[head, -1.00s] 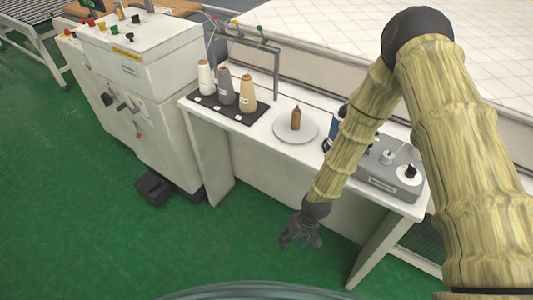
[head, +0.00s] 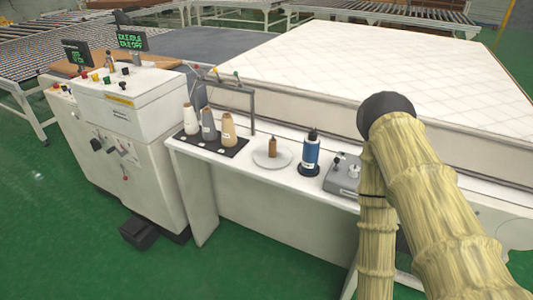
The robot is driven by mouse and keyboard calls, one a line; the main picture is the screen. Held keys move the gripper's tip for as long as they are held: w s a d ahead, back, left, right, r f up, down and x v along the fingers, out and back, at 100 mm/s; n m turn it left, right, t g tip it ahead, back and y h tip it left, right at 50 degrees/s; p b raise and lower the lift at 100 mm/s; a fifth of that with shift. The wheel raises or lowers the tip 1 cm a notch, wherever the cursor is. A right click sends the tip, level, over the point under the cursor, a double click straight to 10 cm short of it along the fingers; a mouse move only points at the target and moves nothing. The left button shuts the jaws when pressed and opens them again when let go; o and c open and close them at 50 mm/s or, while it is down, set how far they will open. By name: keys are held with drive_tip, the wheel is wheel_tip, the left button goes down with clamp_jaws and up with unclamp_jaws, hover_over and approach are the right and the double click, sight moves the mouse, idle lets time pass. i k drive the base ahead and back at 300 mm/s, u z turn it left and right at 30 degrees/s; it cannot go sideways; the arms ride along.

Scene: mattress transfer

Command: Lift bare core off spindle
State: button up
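I cannot tell for sure which is the bare core; the slim brown one shows no thread. A blue spool (head: 311,152) stands on a dark base to its right. My arm hangs at the right, in front of the table, and my gripper is below the picture edge.
A white machine cabinet (head: 150,140) with buttons stands at the left, with a black pedal (head: 138,232) on the floor. A thin metal frame (head: 252,105) rises behind the cones. A grey box (head: 343,172) sits beside the spool. A mattress (head: 400,80) lies behind.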

sight(272, 145)
drive_tip(key=u, duration=1.7)
drive_tip(key=i, duration=1.35)
drive_tip(key=z, duration=1.85)
